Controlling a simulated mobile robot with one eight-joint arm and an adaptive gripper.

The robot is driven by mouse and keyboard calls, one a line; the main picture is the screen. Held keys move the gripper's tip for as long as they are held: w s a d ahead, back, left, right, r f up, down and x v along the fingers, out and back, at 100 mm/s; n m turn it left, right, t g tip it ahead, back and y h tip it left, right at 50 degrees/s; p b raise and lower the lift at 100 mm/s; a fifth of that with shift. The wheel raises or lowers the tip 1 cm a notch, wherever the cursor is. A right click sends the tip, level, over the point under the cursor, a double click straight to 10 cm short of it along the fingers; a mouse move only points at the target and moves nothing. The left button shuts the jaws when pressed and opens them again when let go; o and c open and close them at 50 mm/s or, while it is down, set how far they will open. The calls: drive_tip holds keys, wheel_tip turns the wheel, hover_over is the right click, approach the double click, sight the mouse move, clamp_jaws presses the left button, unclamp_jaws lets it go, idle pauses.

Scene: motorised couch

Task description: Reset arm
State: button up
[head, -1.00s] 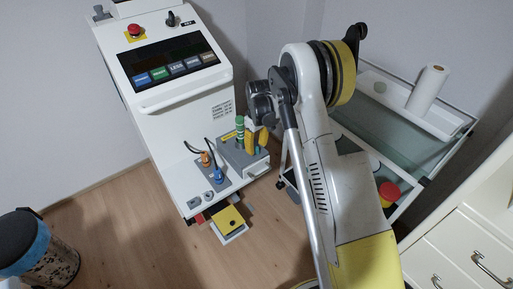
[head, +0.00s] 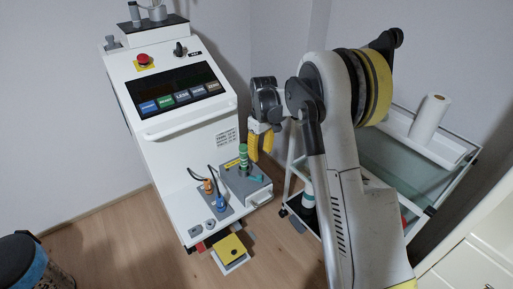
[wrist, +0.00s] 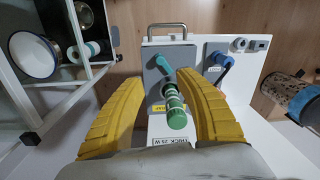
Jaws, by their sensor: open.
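My arm rises from the bottom of the head view and bends over at the top. My gripper (head: 260,142) has yellow fingers and hangs beside the white machine (head: 185,135), just right of a green-striped handle (head: 243,157). In the wrist view the two yellow fingers (wrist: 160,112) are spread apart with nothing held between them.
A glass-shelved trolley (head: 400,150) with a paper roll (head: 428,118) is at the right. A blue-rimmed bin (head: 30,262) stands at lower left. The floor between is mostly clear.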

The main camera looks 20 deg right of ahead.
drive_tip(key=s+a+r+m+t, duration=0.3)
drive_tip(key=s+r+t, duration=0.1)
drive_tip(key=s+r, duration=1.2)
drive_tip(key=s+a+m+t, duration=0.1)
drive_tip(key=s+m+t, duration=0.1)
drive_tip(key=s, duration=1.3)
drive_tip(key=shift+s+a+r+t, duration=0.15)
drive_tip(key=shift+s+a+t, duration=0.15)
drive_tip(key=shift+t, duration=0.4)
